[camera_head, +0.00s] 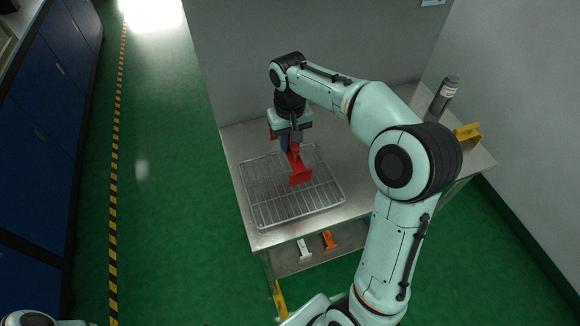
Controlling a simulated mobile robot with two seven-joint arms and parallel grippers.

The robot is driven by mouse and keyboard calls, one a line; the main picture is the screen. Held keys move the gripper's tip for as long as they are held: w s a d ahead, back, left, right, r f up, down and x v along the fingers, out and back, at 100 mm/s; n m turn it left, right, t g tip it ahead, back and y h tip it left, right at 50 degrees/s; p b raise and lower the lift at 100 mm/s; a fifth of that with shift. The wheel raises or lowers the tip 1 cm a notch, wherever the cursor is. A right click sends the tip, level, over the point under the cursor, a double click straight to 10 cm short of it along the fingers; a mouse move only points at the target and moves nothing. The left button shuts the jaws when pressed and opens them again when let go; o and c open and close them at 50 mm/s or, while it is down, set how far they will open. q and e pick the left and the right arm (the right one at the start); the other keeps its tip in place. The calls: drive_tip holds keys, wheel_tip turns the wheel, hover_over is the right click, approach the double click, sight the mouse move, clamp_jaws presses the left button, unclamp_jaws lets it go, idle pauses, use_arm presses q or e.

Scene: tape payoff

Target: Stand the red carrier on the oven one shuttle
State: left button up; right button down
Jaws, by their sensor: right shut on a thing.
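The red carrier (300,172) is in my right gripper (291,141), above or on the far part of a wire rack (262,212). The rack lies on the metal table and looks like the shuttle; no label that I can read names it as oven one. My right gripper points down and is shut on the carrier, hiding part of it. More red shows at the gripper's left side. I cannot tell whether the carrier's foot touches the wires. My left gripper is out of view.
A dark cylinder (446,92) and a yellow carrier (467,136) stand at the table's right end. A white carrier (304,249) and an orange carrier (329,240) are on the lower shelf. A wall stands behind the table. The near part of the rack is bare.

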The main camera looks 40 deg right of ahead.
wheel_tip(320, 180, down, 11)
drive_tip(key=shift+r+b, duration=0.2)
drive_tip(key=shift+b, duration=0.2)
drive_tip(key=shift+f, duration=0.2)
drive_tip(key=c, duration=1)
unclamp_jaws()
drive_tip(key=shift+o, duration=0.2)
